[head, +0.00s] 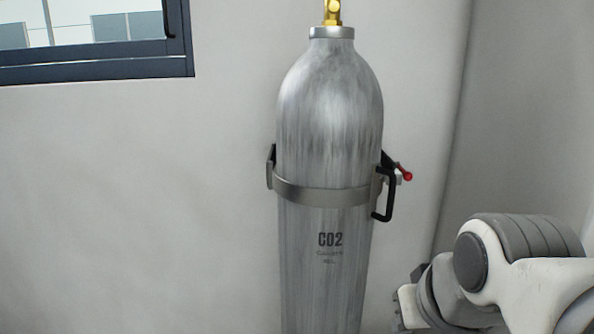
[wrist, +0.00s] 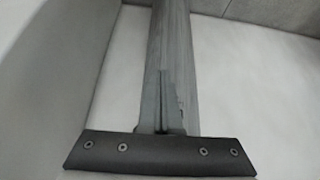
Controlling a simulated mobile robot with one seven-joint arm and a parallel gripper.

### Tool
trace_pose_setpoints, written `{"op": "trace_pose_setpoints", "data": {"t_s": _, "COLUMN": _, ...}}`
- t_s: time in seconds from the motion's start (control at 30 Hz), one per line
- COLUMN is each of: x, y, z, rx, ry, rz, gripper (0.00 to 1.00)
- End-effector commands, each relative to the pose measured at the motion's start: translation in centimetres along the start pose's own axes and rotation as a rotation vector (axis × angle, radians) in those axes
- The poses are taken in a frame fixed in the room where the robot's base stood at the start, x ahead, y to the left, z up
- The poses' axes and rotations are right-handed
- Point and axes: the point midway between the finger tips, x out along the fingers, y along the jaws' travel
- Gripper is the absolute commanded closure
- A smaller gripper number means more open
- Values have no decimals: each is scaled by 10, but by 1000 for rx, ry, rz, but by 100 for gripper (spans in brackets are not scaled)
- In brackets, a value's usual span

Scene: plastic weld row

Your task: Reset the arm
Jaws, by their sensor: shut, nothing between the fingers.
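My arm (head: 483,262) is folded at the lower right of the head view, to the right of a gas cylinder and apart from it in the picture. The end of the arm is cut off or hidden there. In the wrist view, the dark bar with several screws at the bottom is part of my gripper (wrist: 160,150). It is shut, and nothing shows held in it.
A tall grey CO2 cylinder (head: 330,120) with a brass valve (head: 332,12) stands against a pale wall, strapped by a metal band (head: 320,193) with a black handle (head: 386,195) and red-tipped lever (head: 404,173). A window (head: 95,70) is upper left. A long grey shape (wrist: 170,70) runs behind the bar.

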Motion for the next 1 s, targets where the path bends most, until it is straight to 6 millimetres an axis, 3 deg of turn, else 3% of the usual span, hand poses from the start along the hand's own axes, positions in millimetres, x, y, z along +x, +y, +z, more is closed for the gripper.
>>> {"op": "trace_pose_setpoints", "data": {"t_s": 0.03, "x": 3, "y": -3, "z": 27, "rx": 8, "ry": -36, "rz": 6, "gripper": 100}}
{"op": "trace_pose_setpoints", "data": {"t_s": 0.1, "x": 0, "y": -4, "z": 48, "rx": 25, "ry": -77, "rz": 19, "gripper": 100}}
{"op": "trace_pose_setpoints", "data": {"t_s": 0.13, "x": -12, "y": -3, "z": 36, "rx": 26, "ry": -72, "rz": 18, "gripper": 100}}
{"op": "trace_pose_setpoints", "data": {"t_s": 0.7, "x": -129, "y": -4, "z": -40, "rx": 25, "ry": -70, "rz": 16, "gripper": 100}}
{"op": "trace_pose_setpoints", "data": {"t_s": 1.0, "x": -155, "y": -4, "z": -57, "rx": 24, "ry": -70, "rz": 16, "gripper": 100}}
